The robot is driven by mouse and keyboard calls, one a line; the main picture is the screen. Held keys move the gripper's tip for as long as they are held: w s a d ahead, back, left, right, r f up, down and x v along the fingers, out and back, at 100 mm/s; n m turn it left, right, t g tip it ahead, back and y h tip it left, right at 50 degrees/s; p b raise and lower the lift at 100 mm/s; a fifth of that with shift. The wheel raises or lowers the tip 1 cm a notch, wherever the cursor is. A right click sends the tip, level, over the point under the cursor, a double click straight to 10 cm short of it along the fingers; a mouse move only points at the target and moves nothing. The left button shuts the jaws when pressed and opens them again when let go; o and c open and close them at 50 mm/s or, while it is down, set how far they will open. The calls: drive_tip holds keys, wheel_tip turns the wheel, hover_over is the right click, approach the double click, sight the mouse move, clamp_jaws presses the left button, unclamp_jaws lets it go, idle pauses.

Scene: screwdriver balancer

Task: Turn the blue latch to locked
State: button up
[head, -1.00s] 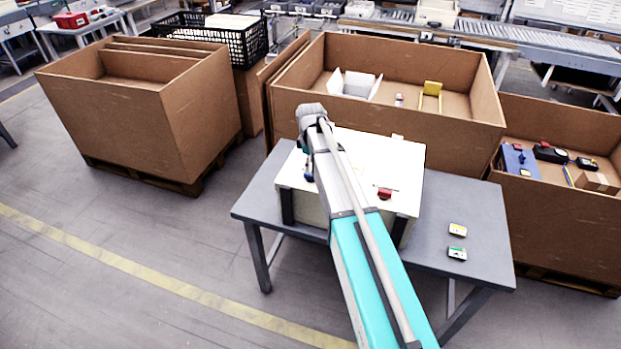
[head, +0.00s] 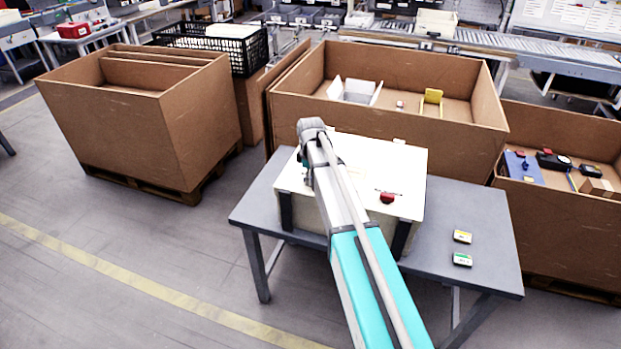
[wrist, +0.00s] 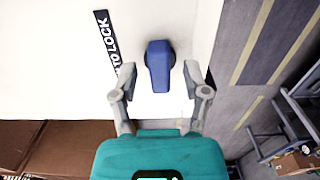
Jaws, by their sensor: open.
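The blue latch (wrist: 159,68) shows in the wrist view, on the white face of the box. Its handle points down the picture, toward my gripper. A dark label (wrist: 108,45) beside it on the left reads "TO LOCK" in its visible part. My gripper (wrist: 158,84) is open, with one finger on each side of the latch's lower end. I cannot tell whether a finger touches it. In the head view the white box (head: 400,165) stands on a grey table, and my arm hides the latch there.
A red knob (head: 387,197) sits on the box top. Two small labelled blocks, a yellow one (head: 462,237) and a green one (head: 462,260), lie on the table (head: 480,210) at right. Large cardboard bins (head: 400,122) stand behind. The floor (head: 130,260) at left is clear.

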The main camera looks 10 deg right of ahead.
clamp_jaws()
drive_tip(key=shift+m, duration=0.3)
drive_tip(key=m, duration=0.8)
drive_tip(key=shift+m, duration=0.3)
drive_tip(key=m, duration=0.4)
drive_tip(key=shift+m, duration=2.5)
drive_tip(key=shift+s, duration=0.1)
